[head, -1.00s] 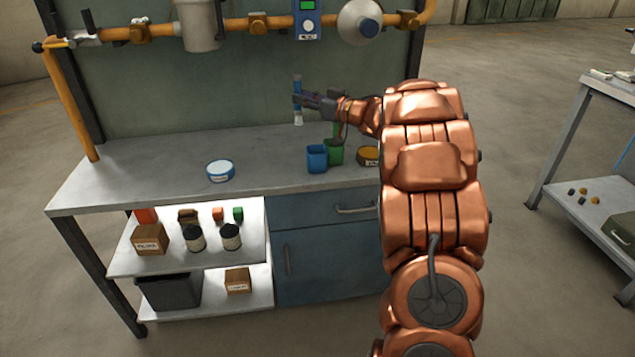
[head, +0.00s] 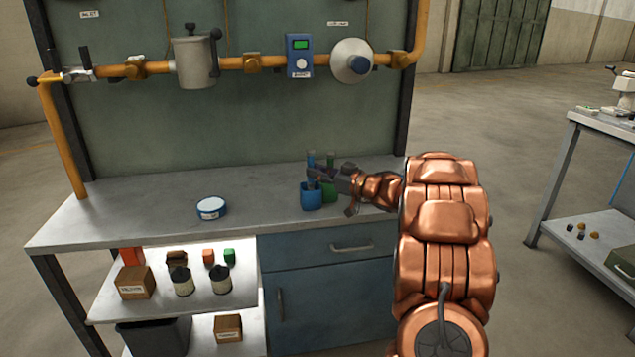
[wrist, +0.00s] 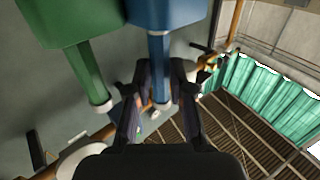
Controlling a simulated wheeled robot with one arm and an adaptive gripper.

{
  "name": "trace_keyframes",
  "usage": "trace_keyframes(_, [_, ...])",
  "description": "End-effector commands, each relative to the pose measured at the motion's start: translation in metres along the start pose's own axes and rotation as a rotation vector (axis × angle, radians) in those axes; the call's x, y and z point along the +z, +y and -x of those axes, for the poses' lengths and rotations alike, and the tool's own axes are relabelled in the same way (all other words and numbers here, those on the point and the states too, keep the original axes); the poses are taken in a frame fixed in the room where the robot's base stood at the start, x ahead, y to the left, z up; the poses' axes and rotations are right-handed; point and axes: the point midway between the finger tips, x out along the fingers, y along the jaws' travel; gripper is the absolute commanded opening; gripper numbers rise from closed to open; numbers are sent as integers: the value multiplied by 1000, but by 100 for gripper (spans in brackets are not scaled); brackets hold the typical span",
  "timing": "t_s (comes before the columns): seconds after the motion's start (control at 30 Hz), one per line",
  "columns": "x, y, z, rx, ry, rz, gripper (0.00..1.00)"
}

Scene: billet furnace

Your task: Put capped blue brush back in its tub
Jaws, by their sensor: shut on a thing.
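The blue brush (head: 311,159) stands roughly upright with its lower end hidden in the blue tub (head: 311,198) on the bench. My gripper (head: 318,175) is shut on the brush's handle just above the tub. In the wrist view my gripper (wrist: 160,85) has its fingers on both sides of the blue handle (wrist: 158,55), which runs into the blue tub (wrist: 165,12). Whether the brush rests on the tub's bottom is hidden.
A green tub (head: 329,195) with a green-handled brush (head: 330,159) stands right beside the blue tub. A round white tin (head: 210,208) with a blue rim sits to the left on the grey bench (head: 120,220). Pipework with a blue meter (head: 299,56) runs above. The bench's left part is clear.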

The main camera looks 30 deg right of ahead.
Motion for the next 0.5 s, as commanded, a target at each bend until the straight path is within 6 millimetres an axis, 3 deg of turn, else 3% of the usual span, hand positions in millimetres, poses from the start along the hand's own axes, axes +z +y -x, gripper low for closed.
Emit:
trace_keyframes(0.17, [23, 0, 0, 0, 0, -3, 0])
trace_keyframes(0.5, [24, 0, 0, 0, 0, 0, 0])
